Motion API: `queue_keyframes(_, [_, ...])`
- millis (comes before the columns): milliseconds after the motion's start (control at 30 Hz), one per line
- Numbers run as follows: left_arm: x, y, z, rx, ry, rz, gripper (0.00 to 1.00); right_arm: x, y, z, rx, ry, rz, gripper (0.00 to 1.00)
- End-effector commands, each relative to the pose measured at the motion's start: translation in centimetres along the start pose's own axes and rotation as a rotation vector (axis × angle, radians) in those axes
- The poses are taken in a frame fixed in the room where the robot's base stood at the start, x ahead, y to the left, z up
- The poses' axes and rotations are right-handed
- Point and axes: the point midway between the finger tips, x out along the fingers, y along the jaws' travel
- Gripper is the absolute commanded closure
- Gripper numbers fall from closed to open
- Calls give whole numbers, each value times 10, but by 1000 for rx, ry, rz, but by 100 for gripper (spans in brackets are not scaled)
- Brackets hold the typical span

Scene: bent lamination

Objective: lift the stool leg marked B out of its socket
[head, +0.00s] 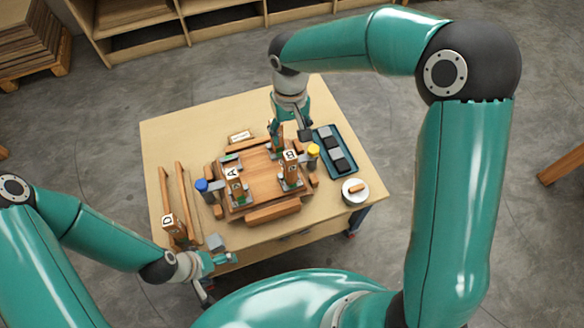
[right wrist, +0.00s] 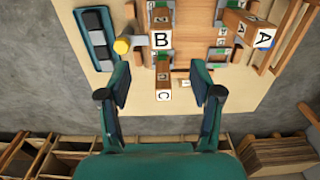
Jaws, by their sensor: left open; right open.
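The leg marked B (head: 291,172) stands upright in its socket on the right of the wooden stool seat (head: 262,172). Its lettered end (right wrist: 161,41) shows in the right wrist view, ahead of my right fingers. My right gripper (head: 291,133) is open and empty behind leg B. In the right wrist view its two fingers (right wrist: 160,86) are spread, with the leg marked C (right wrist: 163,95) showing between them; contact cannot be told. The leg marked A (head: 233,176) stands on the seat's left. My left gripper (head: 226,260) is open by the table's front-left edge.
A leg marked D (head: 168,222) and wooden bars are at the table's left. A blue-capped part (head: 201,185) and a yellow-capped part (head: 313,150) flank the seat. A dark tray (head: 347,171) and a white round container (head: 351,196) are on the right. The back-left tabletop (head: 180,140) is clear.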

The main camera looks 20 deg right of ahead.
Motion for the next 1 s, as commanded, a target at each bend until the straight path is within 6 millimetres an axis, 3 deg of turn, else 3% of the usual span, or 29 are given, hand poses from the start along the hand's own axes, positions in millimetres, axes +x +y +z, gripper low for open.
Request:
queue_keyframes(100, [1, 0, 0, 0, 0, 0, 11, 29, 0, 1, -2, -5, 0, 35])
queue_keyframes(300, [2, -1, 0, 0, 0, 0, 11, 66, 0, 1, -1, -3, -1, 35])
queue_keyframes(633, [0, 0, 0, 0, 0, 0, 11, 90, -1, 2, -2, -3, -2, 35])
queue_keyframes(1000, [-2, 1, 0, 0, 0, 0, 11, 132, -2, 3, -2, -2, -2, 35])
